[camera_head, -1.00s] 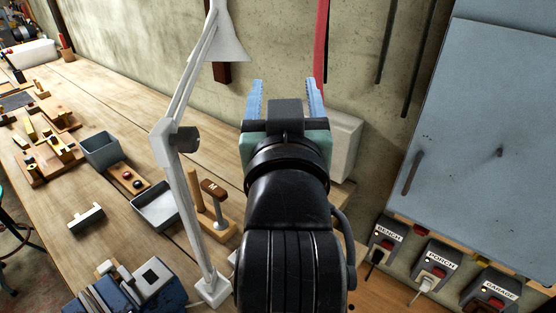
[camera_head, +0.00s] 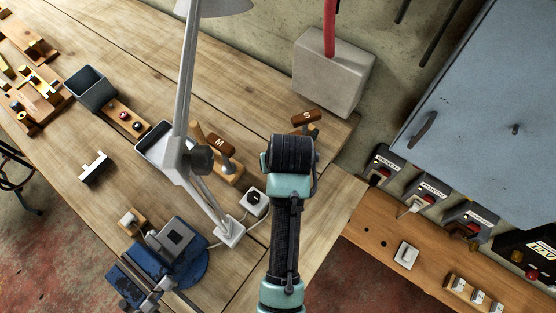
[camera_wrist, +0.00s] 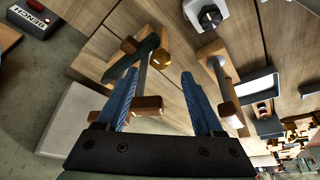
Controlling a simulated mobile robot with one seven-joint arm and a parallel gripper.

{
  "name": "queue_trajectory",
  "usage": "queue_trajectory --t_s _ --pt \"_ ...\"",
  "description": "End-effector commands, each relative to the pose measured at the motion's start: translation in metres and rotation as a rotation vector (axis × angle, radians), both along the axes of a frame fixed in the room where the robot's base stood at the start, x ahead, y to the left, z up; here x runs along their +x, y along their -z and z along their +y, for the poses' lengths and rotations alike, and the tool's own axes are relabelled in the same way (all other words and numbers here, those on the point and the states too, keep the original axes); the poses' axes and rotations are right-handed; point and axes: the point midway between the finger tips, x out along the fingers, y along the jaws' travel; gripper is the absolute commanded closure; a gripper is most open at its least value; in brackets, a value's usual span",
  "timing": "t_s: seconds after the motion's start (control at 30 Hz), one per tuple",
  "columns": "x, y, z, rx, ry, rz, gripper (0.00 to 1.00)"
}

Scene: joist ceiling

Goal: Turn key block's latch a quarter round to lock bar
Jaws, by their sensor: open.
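My gripper (camera_wrist: 165,100) is open in the wrist view, its two blue fingers apart. It points down over the bench, with the brown S handle (camera_wrist: 145,106) and its metal shaft showing between the fingers; contact is not clear. In the head view, my arm hides the fingers, and the S handle (camera_head: 306,120) stands just beyond my wrist. Boards with brass-coloured fittings (camera_head: 38,86) lie at the far left; no key block, latch or lock bar can be told apart on them. In the wrist view, a brass-coloured knob (camera_wrist: 161,57) sits beside the S tool's shaft.
The brown M handle (camera_head: 219,143) on its wooden stand and the white lamp (camera_head: 186,90) are left of my arm. A grey block (camera_head: 330,75) stands by the wall. A blue vise (camera_head: 145,270) is at the lower left. Labelled switches (camera_head: 425,190) line the right.

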Motion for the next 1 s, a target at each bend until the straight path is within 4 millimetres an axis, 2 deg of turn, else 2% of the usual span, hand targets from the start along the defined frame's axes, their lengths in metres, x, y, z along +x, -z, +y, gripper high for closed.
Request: queue_trajectory --t_s 0.1,0.3,0.5,0.77,0.87,1.0 --pt "0.007 0.018 0.002 0.0 -0.001 0.002 0.31" --pt "0.017 0.04 0.003 0.0 -0.001 -0.001 0.31" --pt "0.02 0.049 0.003 0.0 -0.001 -0.002 0.31" --pt "0.021 0.05 0.003 0.0 -0.001 -0.002 0.31" --pt "0.021 0.05 0.003 0.0 -0.001 -0.002 0.46" --pt "0.021 0.049 0.003 0.0 0.0 -0.002 0.71"
